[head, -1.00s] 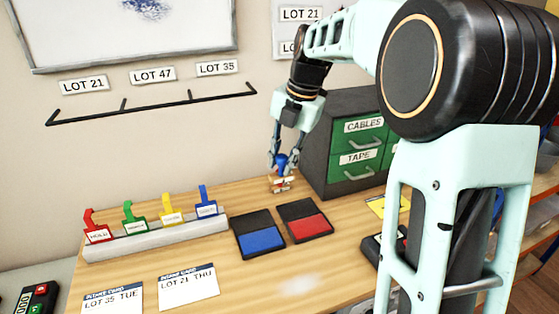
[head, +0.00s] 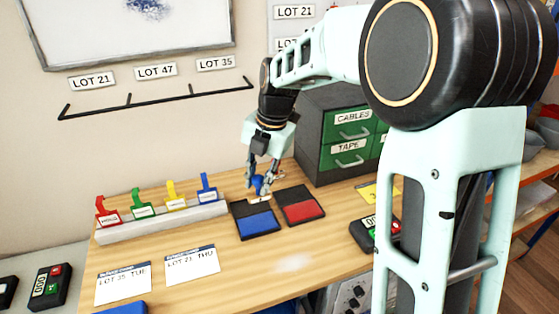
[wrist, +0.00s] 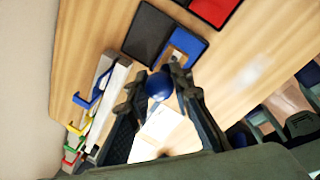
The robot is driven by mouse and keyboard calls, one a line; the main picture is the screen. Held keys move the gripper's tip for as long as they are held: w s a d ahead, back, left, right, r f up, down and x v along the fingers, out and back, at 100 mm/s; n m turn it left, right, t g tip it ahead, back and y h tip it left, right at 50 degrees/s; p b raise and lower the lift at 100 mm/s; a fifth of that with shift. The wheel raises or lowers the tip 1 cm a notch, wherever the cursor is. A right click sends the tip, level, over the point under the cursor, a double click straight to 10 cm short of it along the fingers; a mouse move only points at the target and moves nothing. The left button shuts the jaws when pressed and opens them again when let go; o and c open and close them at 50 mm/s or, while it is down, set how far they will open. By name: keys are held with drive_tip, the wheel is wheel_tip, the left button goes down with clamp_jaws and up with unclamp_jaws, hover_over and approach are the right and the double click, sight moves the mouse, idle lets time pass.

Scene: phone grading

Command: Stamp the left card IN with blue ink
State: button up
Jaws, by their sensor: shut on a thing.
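My gripper (head: 261,188) is shut on a stamp with a round blue knob (head: 258,184) and a pale base. The knob also shows between the fingers in the wrist view (wrist: 159,86). In the head view the stamp overlaps the dark upper part of the blue ink pad (head: 258,224); I cannot tell its exact height above it. The blue pad also shows in the wrist view (wrist: 188,43). The left card (head: 123,285), reading LOT 35 TUE, lies flat at the front left. The right card (head: 192,264), reading LOT 21 THU, lies beside it.
A red ink pad (head: 303,211) lies right of the blue one. A pale rack (head: 160,224) holds red, green, yellow and blue tags. A dark drawer cabinet (head: 307,133) stands at the back right. Bare table lies in front of the pads.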

sight(257, 199)
drive_tip(key=shift+s+a+f, duration=0.35)
drive_tip(key=shift+s+a, duration=0.05)
drive_tip(key=shift+s, duration=0.3)
drive_tip(key=shift+s+f, duration=0.1)
drive_tip(key=shift+f, duration=0.1)
drive_tip(key=shift+s+d+b+x, duration=0.1)
drive_tip(key=shift+d+b+x, duration=0.1)
drive_tip(key=shift+b+x, duration=0.6)
drive_tip(key=shift+s+d+b+x, duration=0.15)
drive_tip(key=shift+b+x, duration=0.35)
drive_tip(key=shift+x, duration=0.55)
drive_tip(key=shift+s+d+b+x, duration=0.1)
drive_tip(key=shift+d+b+x, duration=0.1)
drive_tip(key=shift+b+x, duration=0.6)
drive_tip(key=shift+b+x, duration=0.3)
drive_tip(key=shift+x, duration=0.55)
drive_tip(key=shift+d, duration=0.1)
drive_tip(key=shift+w+a+p+v, duration=0.2)
drive_tip(key=shift+p+v, duration=0.65)
drive_tip(key=shift+v, duration=0.3)
drive_tip(key=shift+w+a+p+v, duration=0.1)
drive_tip(key=shift+a+p+v, duration=0.15)
drive_tip(key=shift+p+v, duration=0.75)
drive_tip(key=shift+w+a+p+v, duration=0.15)
drive_tip(key=shift+p+v, duration=0.5)
drive_tip(key=shift+v, duration=0.65)
drive_tip(key=shift+a+r, duration=0.1)
drive_tip(key=shift+r, duration=0.1)
